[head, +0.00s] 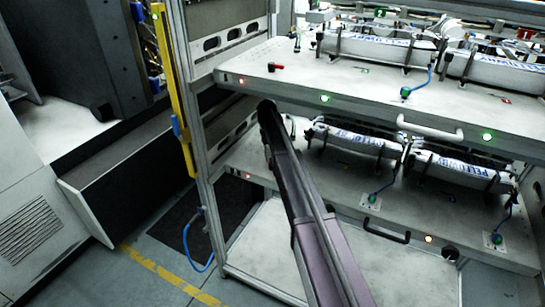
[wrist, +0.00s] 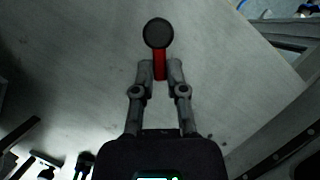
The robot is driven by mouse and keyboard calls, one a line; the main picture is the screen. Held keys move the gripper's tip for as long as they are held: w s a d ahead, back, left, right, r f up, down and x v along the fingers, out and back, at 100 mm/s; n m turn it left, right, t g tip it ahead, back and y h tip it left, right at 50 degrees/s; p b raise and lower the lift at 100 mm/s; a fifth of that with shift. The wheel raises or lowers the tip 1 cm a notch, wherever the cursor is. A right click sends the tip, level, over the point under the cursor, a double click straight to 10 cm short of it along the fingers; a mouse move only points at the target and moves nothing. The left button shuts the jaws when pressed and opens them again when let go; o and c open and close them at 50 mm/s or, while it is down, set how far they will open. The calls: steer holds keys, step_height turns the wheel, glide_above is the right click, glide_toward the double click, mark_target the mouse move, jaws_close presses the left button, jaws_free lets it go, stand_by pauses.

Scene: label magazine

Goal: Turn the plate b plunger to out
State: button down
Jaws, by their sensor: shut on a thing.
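In the wrist view a plunger with a round black knob (wrist: 158,33) and a red stem (wrist: 159,70) stands out from a pale grey plate (wrist: 70,65). The two fingers of my gripper (wrist: 161,68) are closed on the red stem, one on each side, below the knob. In the head view my arm reaches up to the left part of the lower plate (head: 345,190), and my gripper and the held plunger are hidden there. Another red plunger with a dark end (head: 275,67) lies on the upper plate (head: 300,85), apart from my arm. No plate letter is readable.
Label magazines (head: 355,142) stand on the lower plate to the right of my arm, with others (head: 378,47) above. The upper plate's front edge hangs over the lower one. A frame post (head: 188,150) with a yellow bar (head: 172,90) stands left.

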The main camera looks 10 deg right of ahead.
steer(key=n+h, duration=0.1)
steer(key=n, duration=0.1)
steer(key=a+n, duration=0.1)
steer(key=n, duration=0.1)
steer(key=shift+s+a+n+h, duration=0.2)
steer(key=shift+n+h, duration=0.1)
steer(key=shift+h, duration=0.1)
steer(key=shift+t, duration=0.3)
steer(key=c, duration=0.7)
jaws_free()
steer(key=shift+w+d, duration=0.1)
steer(key=shift+d, duration=0.05)
